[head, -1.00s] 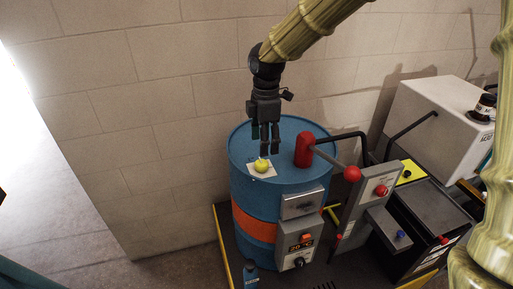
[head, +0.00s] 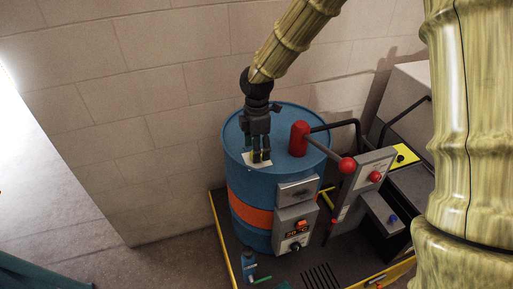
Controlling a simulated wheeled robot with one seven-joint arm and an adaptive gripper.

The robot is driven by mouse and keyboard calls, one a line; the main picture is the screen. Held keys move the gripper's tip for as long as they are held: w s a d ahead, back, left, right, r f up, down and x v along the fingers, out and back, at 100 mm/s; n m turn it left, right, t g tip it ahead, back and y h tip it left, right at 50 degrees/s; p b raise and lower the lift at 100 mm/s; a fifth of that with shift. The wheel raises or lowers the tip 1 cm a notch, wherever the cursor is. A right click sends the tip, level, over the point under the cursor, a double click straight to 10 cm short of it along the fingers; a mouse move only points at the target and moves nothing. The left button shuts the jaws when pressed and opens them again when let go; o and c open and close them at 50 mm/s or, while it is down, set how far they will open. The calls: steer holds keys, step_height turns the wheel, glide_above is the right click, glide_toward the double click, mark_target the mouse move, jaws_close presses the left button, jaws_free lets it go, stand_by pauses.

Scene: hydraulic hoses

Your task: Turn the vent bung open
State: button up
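The vent bung (head: 254,156) is a small yellow knob on a pale square plate (head: 263,164) on top of the blue drum (head: 249,183). My gripper (head: 260,157) points down over it from above, with its dark fingertips at the bung. The fingers cover most of the bung, and only slivers of yellow show beside them. I cannot tell whether the fingers touch the bung or are closed on it. The bung's turned position is hidden.
A red pump body (head: 299,138) with a red-knobbed lever (head: 346,164) stands on the drum, close right of my gripper. A black hose (head: 345,123) runs right from it. Grey control boxes (head: 295,228) are on the drum's front. The wall (head: 160,120) is behind.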

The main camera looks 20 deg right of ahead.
steer(key=shift+f, duration=0.8)
steer(key=c, duration=1)
